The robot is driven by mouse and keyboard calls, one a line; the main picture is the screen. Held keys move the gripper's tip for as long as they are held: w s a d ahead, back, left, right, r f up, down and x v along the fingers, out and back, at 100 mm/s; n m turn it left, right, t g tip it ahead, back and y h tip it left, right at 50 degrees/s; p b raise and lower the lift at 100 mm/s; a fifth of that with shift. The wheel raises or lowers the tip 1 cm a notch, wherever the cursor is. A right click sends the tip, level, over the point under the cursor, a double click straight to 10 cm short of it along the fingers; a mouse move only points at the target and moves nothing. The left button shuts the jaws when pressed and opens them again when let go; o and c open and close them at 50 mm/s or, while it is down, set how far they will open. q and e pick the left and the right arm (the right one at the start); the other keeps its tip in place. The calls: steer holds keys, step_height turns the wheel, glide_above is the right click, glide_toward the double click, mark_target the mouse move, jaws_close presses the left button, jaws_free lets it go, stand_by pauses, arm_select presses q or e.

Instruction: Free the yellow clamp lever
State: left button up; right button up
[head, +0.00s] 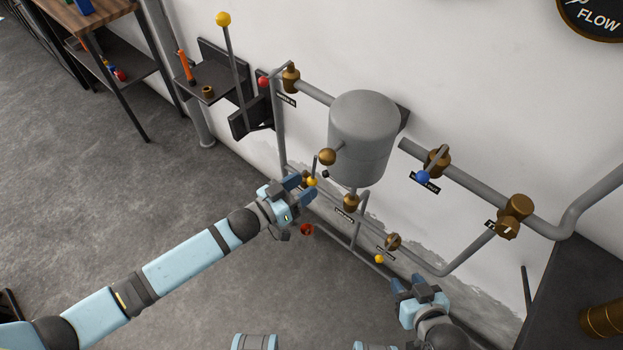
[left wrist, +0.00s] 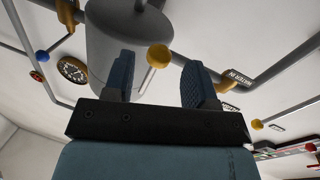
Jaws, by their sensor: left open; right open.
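Several yellow knobs show, and I cannot tell for sure which is the clamp lever's. A tall lever with a yellow knob (head: 223,19) stands upright at a dark wall bracket. A short lever with a small yellow knob (head: 311,181) is at the pipe below the grey tank. Another yellow knob (head: 379,259) hangs lower right. My left gripper (head: 302,186) is open beside the short lever; contact is unclear. In the left wrist view, a brass ball (left wrist: 158,56) appears between its open fingers, which look empty. My right gripper (head: 406,284) is open near the lower pipe.
The grey tank (head: 361,128) hangs on the wall among pipes and brass valves. A blue-knobbed valve (head: 422,177) is right of it, a red knob (head: 263,82) left. A small red-orange object (head: 307,230) is below my left gripper.

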mark_target(309, 185)
arm_select(q)
steer(key=shift+x, duration=1.65)
jaws_close()
steer(key=shift+s, duration=0.1)
steer(key=shift+d, duration=0.15)
steer(key=shift+s+d+r+n+t+p, duration=0.25)
steer(key=shift+s+d+n, duration=0.3)
steer(key=shift+n, duration=0.7)
steer(key=shift+s+d+r+n+t+p, duration=0.1)
steer(key=shift+s+d+r+n+t, duration=0.25)
steer(key=shift+d+n, duration=0.6)
steer(key=shift+s+d+r+n+t+p, duration=0.15)
steer(key=shift+s+d+n, duration=0.3)
steer(key=shift+n, duration=1.05)
steer(key=shift+a+h, duration=0.1)
steer(key=shift+h, duration=0.2)
